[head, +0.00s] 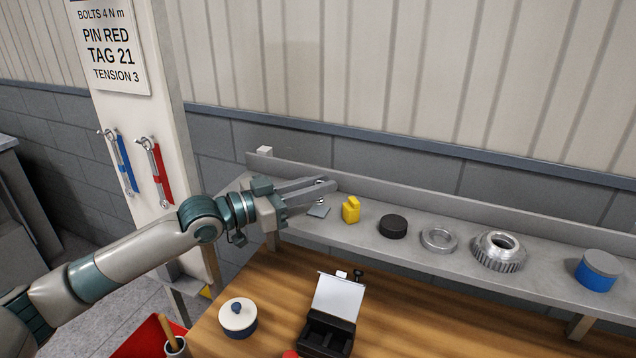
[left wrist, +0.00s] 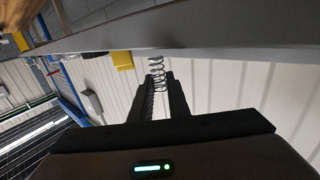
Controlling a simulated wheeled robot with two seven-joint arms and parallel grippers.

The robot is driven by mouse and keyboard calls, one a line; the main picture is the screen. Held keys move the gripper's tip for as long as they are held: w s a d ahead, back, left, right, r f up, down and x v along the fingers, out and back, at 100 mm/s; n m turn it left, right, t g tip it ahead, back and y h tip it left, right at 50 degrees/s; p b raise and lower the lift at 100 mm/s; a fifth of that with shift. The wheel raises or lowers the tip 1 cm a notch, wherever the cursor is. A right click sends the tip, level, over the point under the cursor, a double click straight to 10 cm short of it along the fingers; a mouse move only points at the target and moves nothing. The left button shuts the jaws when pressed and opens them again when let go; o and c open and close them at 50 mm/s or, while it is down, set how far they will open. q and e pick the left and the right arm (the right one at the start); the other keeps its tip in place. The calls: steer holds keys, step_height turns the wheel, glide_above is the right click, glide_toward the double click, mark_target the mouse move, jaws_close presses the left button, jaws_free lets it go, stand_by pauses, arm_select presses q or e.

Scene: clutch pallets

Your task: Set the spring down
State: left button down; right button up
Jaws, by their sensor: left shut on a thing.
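A thin wire spring (left wrist: 157,74) stands between the two fingertips of my left gripper (left wrist: 162,84) in the left wrist view. In the head view, my left gripper (head: 328,184) reaches over the left end of the long grey shelf (head: 385,251). It is shut on the spring, of which only a small part (head: 320,182) shows at the tips. A small flat grey square (head: 318,212) lies on the shelf just below the fingertips. I cannot tell whether the spring touches the shelf or this square. My right gripper is not in view.
An open box (head: 337,297) and a lidded pot (head: 238,318) stand on the wooden table below.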

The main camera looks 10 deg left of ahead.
arm_select(q)
steer(key=shift+f+b, duration=0.3)
steer(key=shift+f, duration=0.3)
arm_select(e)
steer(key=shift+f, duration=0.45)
arm_select(q)
steer(key=shift+f+b, duration=0.3)
steer(key=shift+f, duration=0.15)
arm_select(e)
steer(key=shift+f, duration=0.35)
arm_select(q)
steer(key=c, duration=1.6)
jaws_free()
steer(key=shift+s, duration=0.1)
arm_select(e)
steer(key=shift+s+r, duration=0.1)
